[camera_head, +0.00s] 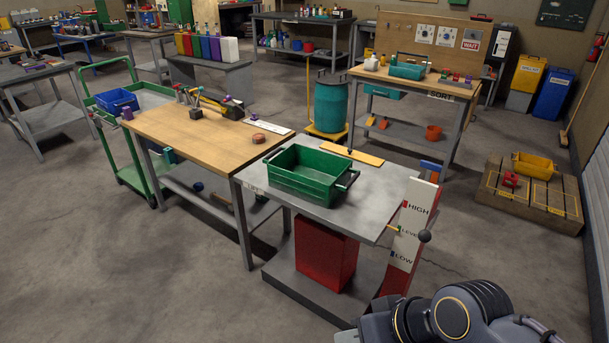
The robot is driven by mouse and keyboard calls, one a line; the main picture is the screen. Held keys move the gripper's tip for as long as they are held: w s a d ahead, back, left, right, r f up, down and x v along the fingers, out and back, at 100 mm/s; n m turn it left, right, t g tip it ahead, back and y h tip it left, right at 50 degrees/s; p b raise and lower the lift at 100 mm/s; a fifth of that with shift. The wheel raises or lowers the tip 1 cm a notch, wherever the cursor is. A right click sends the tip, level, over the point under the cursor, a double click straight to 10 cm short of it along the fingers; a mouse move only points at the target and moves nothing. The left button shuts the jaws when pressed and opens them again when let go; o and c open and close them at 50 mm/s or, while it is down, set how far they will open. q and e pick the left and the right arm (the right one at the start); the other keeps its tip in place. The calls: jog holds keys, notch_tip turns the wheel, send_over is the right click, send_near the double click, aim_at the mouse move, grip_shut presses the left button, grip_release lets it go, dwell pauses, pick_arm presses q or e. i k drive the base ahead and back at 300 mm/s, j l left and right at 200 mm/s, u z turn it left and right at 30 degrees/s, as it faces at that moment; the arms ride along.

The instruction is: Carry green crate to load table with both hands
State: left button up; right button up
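The green crate (309,174) sits upright on the grey top of the lift table (378,190), with dark handles at its two ends. It looks empty. No table shows a readable "load" label, so I cannot tell which one is the load table. My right arm comes in at the lower right, and what shows of my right gripper (382,322) is at the bottom edge, well apart from the crate and in front of the lift table. Its fingers are not clear. My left gripper is not in view.
A wooden-topped workbench (190,142) with tools stands left of the lift table. A green cart (132,168) with a blue bin, a teal drum (331,103) and a pallet (530,196) stand around. Floor at front left is clear.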

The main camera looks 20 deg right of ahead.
aim_at(194, 135)
jog(key=i+z, duration=0.15)
jog(key=z, duration=0.3)
jog(key=i+z, duration=0.2)
jog(key=z, duration=0.2)
jog(key=i+j+z, duration=0.15)
jog(key=z, duration=0.3)
jog(key=i+j+z, duration=0.15)
jog(key=i+j, duration=0.2)
jog(key=i+j+z, duration=0.1)
jog(key=i+j, duration=0.25)
jog(key=j, duration=0.15)
jog(key=i+j+z, duration=0.15)
jog(key=i+j, duration=0.2)
jog(key=j, duration=0.15)
jog(key=i+j+z, duration=0.1)
jog(key=i+j, duration=0.2)
jog(key=j, duration=0.2)
